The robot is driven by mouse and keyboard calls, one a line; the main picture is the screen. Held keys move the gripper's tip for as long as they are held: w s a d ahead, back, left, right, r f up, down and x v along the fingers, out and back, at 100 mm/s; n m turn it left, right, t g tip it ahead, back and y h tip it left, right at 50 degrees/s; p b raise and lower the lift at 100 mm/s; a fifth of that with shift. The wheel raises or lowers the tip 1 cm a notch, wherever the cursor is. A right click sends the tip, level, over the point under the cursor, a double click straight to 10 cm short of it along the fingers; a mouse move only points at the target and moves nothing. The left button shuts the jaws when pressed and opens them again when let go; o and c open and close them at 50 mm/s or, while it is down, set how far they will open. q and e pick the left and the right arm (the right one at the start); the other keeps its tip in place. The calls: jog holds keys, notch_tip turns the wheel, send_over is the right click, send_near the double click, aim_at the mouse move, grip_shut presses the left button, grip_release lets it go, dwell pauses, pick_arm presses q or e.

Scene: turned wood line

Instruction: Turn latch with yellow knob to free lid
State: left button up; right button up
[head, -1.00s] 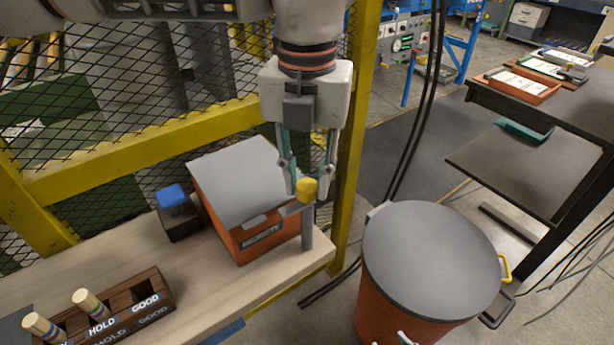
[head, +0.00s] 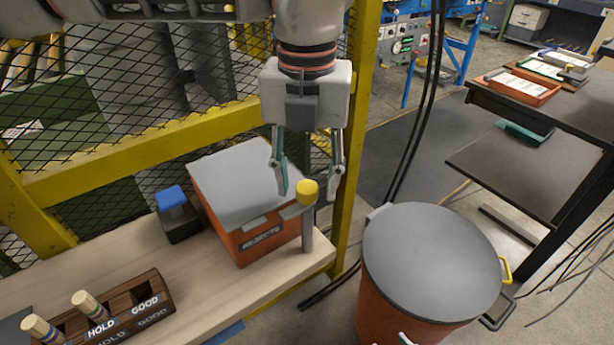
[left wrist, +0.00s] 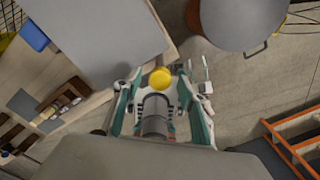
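The yellow knob (head: 307,192) sits on a grey latch bar (head: 291,211) at the top of a grey post (head: 307,234), at the right front corner of the orange REJECTS box (head: 227,238). The bar reaches left to the front edge of the box's grey lid (head: 240,180), which lies flat on the box. My left gripper (head: 309,191) points down, its fingers apart on either side of the knob, not visibly touching it. In the left wrist view the knob (left wrist: 160,78) shows between the open fingers.
A block with a blue top (head: 174,209) stands left of the box. A wooden HOLD/GOOD rack (head: 120,311) holds pegs at the bench's front left. A yellow-framed mesh fence (head: 130,143) stands behind. A grey-lidded orange drum (head: 430,260) stands right of the bench.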

aim_at(307, 187)
pick_arm(q)
notch_tip(307, 187, up, 12)
dwell(0.6)
